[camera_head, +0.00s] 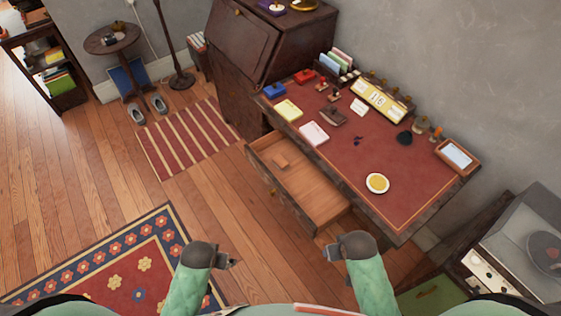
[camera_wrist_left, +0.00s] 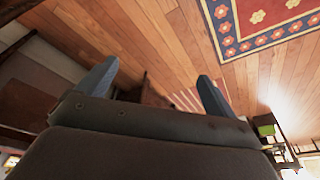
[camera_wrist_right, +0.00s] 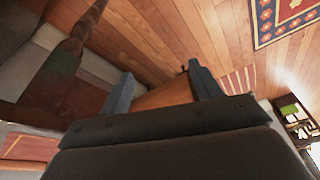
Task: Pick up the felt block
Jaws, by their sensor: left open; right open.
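No object is plainly recognisable as the felt block. A dark brown blocky item (camera_head: 333,116) and a black lump (camera_head: 404,138) sit on the desk top; I cannot tell whether any of these is felt. My left gripper (camera_head: 230,262) is open and empty over the floor, left of the drawer; its fingers show in the left wrist view (camera_wrist_left: 155,86). My right gripper (camera_head: 328,252) is open and empty, in front of the drawer's near end; its fingers show in the right wrist view (camera_wrist_right: 163,90).
The drawer juts out toward me. A cabinet with a record player (camera_head: 530,245) stands at right.

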